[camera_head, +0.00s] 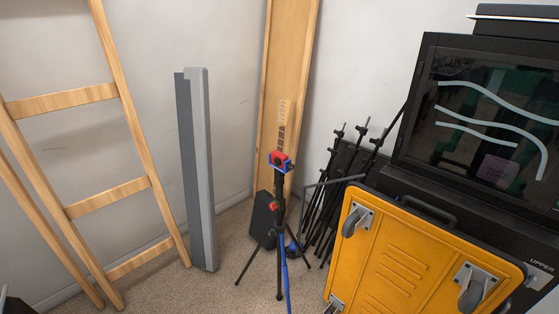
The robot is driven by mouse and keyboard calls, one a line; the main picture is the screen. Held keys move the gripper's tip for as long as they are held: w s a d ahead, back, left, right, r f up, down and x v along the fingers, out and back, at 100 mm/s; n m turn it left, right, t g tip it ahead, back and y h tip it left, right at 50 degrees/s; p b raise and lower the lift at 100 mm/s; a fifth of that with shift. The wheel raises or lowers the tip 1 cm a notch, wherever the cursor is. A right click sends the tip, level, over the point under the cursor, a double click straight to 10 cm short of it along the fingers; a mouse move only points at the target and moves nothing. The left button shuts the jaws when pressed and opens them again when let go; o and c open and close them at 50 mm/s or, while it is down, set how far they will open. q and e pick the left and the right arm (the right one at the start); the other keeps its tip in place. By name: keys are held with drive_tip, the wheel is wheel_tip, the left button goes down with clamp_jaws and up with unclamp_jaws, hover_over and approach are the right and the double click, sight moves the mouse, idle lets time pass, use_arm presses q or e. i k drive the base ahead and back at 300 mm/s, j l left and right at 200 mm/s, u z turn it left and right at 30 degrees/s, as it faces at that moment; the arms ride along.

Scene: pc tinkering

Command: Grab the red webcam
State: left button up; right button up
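A small red webcam (278,157) with blue parts sits on top of a black tripod (279,228), near the middle of the view. The tripod stands upright on the carpet with its legs spread. A blue cable (285,287) runs down beside its legs. Neither of my grippers can be made out. A small dark shape is cut off at the lower left edge, and I cannot tell what it is.
A wooden ladder (108,97) leans at the left, beside a grey panel (201,170). A wooden board (288,60) and several folded black stands (330,195) are behind the tripod. Carpet is clear left of the tripod.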

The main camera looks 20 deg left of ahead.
sight(278, 158)
drive_tip(key=z, duration=0.4)
drive_tip(key=j+z, duration=0.3)
drive_tip(key=z, duration=0.15)
drive_tip(key=j+z, duration=0.65)
drive_tip(key=z, duration=0.2)
drive_tip(key=k+j+z, duration=0.2)
drive_tip(key=z, duration=0.25)
